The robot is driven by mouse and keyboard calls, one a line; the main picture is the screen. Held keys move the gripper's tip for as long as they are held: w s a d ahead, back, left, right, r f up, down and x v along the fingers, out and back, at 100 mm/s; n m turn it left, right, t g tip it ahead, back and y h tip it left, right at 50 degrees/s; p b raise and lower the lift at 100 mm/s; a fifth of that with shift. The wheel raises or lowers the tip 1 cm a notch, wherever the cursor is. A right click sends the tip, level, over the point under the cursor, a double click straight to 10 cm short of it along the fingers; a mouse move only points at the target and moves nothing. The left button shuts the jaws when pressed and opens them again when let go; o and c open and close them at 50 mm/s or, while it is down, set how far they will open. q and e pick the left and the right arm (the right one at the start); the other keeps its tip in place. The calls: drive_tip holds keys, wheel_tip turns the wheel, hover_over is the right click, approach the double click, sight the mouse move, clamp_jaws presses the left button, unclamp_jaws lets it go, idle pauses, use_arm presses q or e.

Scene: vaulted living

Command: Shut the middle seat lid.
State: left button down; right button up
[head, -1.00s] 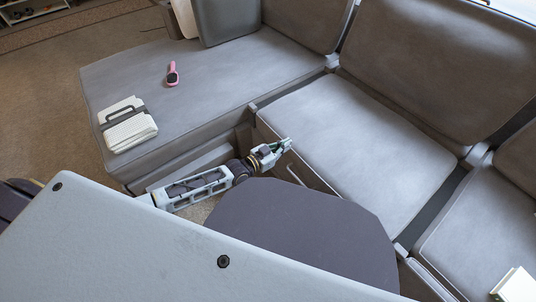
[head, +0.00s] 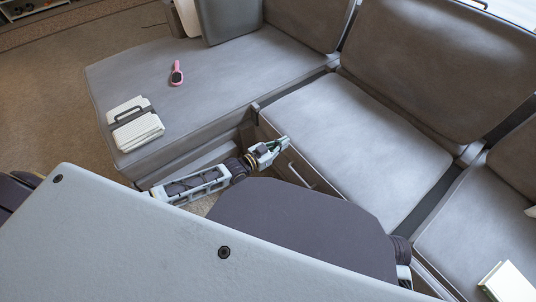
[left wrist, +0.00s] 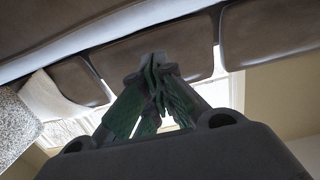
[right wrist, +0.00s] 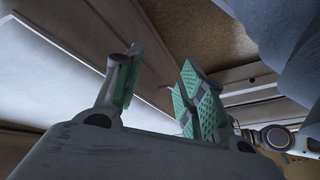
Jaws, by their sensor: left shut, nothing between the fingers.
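The middle seat lid (head: 355,150) is the grey cushioned top between the chaise and the right seat. It looks about level with the right seat; I cannot tell if a small gap is left under its front edge. A bar handle (head: 300,174) shows on the front panel below it. My left gripper (head: 281,146) is shut and empty at the lid's front left corner; whether it touches is unclear. It also shows shut in the left wrist view (left wrist: 155,68). My right gripper (right wrist: 162,72) is open and empty in the right wrist view; in the head view its fingers are hidden.
The chaise (head: 225,75) on the left holds a pink brush (head: 176,74) and a white, book-like item with a dark handle (head: 138,128). The right seat (head: 465,235) carries a white book (head: 508,284). Bare carpet (head: 50,110) lies at far left.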

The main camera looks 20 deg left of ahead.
use_arm(q)
drive_tip(key=s+a+f+p, duration=0.1)
drive_tip(key=s+a+f, duration=0.1)
drive_tip(key=s, duration=0.3)
drive_tip(key=shift+s+a+f, duration=0.15)
drive_tip(key=shift+s+a, duration=0.15)
drive_tip(key=shift+a, duration=0.6)
use_arm(e)
drive_tip(key=shift+h, duration=0.3)
drive_tip(key=r, duration=0.2)
drive_tip(key=d+r, duration=0.1)
drive_tip(key=shift+s+d+r, duration=0.1)
drive_tip(key=shift+s+r, duration=0.1)
drive_tip(key=shift+r, duration=0.2)
drive_tip(key=shift+s+f+g, duration=0.1)
drive_tip(key=shift+f+g, duration=0.1)
drive_tip(key=shift+g, duration=0.1)
